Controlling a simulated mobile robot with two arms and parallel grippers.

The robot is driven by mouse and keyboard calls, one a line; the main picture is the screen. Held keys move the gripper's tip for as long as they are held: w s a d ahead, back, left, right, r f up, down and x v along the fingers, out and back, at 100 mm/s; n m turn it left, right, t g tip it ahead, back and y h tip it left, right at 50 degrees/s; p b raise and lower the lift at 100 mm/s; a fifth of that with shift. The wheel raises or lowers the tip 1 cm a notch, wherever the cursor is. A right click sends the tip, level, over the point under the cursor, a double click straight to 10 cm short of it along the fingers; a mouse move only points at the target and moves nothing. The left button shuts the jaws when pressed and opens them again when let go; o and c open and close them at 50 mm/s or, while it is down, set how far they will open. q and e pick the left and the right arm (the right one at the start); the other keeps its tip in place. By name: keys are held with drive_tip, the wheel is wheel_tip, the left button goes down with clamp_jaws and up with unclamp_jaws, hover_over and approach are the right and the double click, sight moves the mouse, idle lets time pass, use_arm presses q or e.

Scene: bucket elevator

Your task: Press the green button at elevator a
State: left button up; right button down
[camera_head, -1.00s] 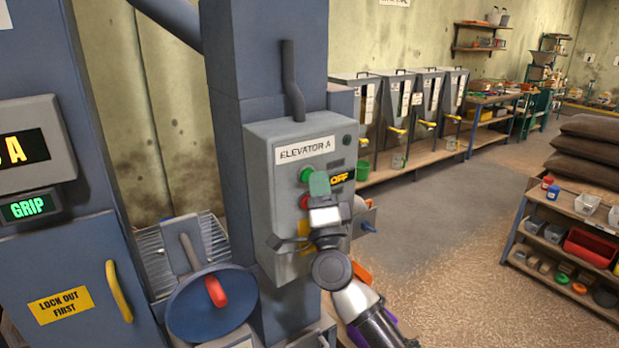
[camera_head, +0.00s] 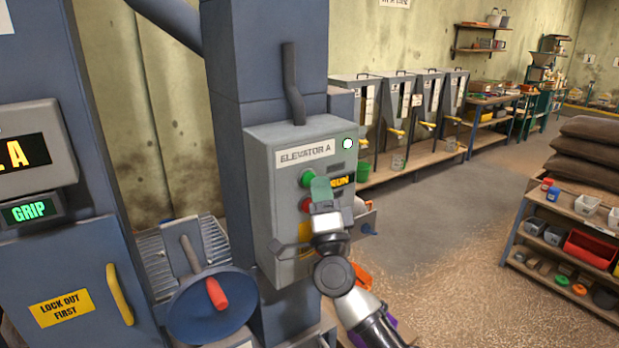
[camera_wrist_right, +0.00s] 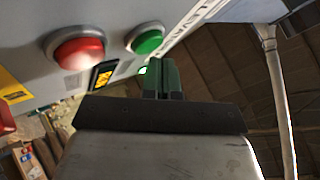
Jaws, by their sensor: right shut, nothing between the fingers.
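The grey control box labelled ELEVATOR A (camera_head: 270,190) is mounted on the blue column. Its green button (camera_head: 306,177) shows just left of my right gripper's tip; it also shows in the right wrist view (camera_wrist_right: 147,42). The small display (camera_head: 342,181) reads RUN, and a lamp (camera_head: 347,144) glows white. My left gripper is not in view.
A blue wheel with a red handle (camera_head: 216,293) stands left of the box. A cabinet with a yellow handle (camera_head: 119,292) is at far left. A shelf with bins (camera_head: 510,240) stands at right. The floor (camera_head: 440,220) between is clear.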

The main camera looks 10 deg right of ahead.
drive_tip(key=shift+s+d, duration=0.15)
drive_tip(key=shift+s, duration=0.2)
drive_tip(key=s+p, duration=0.1)
drive_tip(key=s+d, duration=0.1)
drive_tip(key=s, duration=0.1)
drive_tip(key=s+p, duration=0.1)
drive_tip(key=shift+s+d+p, duration=0.3)
drive_tip(key=shift+s+d, duration=0.05)
idle(0.5)
